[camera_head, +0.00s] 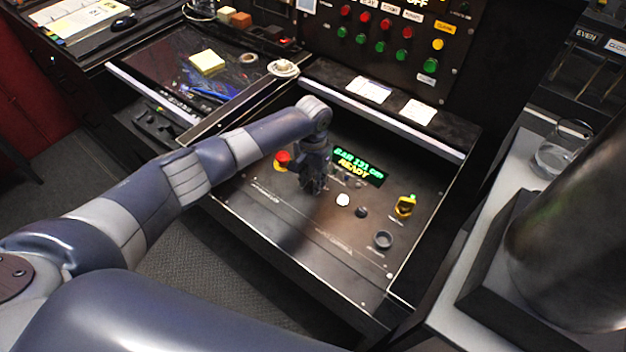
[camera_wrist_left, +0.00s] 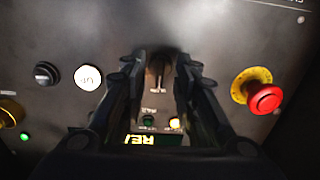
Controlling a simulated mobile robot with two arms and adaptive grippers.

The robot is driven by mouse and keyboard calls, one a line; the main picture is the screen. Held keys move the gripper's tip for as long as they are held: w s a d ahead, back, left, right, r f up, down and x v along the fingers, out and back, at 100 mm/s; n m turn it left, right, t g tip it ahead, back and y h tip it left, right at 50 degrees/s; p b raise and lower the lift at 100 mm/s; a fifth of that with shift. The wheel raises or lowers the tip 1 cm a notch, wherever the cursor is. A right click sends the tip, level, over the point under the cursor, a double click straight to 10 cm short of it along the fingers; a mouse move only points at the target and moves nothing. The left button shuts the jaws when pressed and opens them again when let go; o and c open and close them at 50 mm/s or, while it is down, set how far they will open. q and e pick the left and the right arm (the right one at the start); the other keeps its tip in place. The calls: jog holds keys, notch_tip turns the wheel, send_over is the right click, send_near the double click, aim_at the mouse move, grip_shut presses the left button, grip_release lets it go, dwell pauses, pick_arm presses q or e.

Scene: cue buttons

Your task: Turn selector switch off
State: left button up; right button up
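My left gripper (camera_head: 312,190) points down over the sloping control panel (camera_head: 285,225). In the left wrist view its two dark fingers (camera_wrist_left: 157,80) are apart, with a gap between them. A small dark lever-like switch (camera_wrist_left: 158,70), which looks like the selector switch, shows in that gap. I cannot tell whether the fingers touch it or which way it is set. In the head view the gripper hides it. My right gripper is in neither view.
A red mushroom button (camera_head: 282,158) stands left of the gripper. To the right are a white button (camera_head: 343,199), a black knob (camera_head: 361,212), a yellow control (camera_head: 405,206) and a grey round part (camera_head: 383,240). A lit display (camera_head: 357,166) reads READY.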

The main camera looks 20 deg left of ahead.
pick_arm(q)
jog(key=shift+f, duration=0.3)
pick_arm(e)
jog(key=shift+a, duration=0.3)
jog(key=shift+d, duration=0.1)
pick_arm(q)
grip_shut()
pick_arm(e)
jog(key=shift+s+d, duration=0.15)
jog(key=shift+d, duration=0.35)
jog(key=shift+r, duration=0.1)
